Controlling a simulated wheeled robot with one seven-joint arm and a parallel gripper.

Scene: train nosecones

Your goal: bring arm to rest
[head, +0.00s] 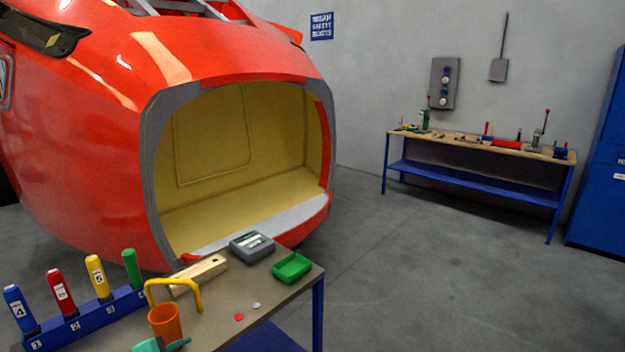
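My arm and my gripper do not show in the head view. The workbench (215,318) stands at the lower left in front of the red train nosecone (85,130). On the bench are a blue rack (90,318) with blue, red, yellow and green numbered bottles or markers, an orange cup (165,322) and a curved yellow handle-like piece (173,282) by it. A teal item (150,345) is cut off by the bottom edge; I cannot tell what it is.
A wooden block (200,274), grey device (252,246), green tray (292,267), red disc (239,317) and pale disc (256,306) lie on the bench. Open grey floor (420,275) is to the right. A second bench (470,182) and blue cabinet (600,170) stand behind.

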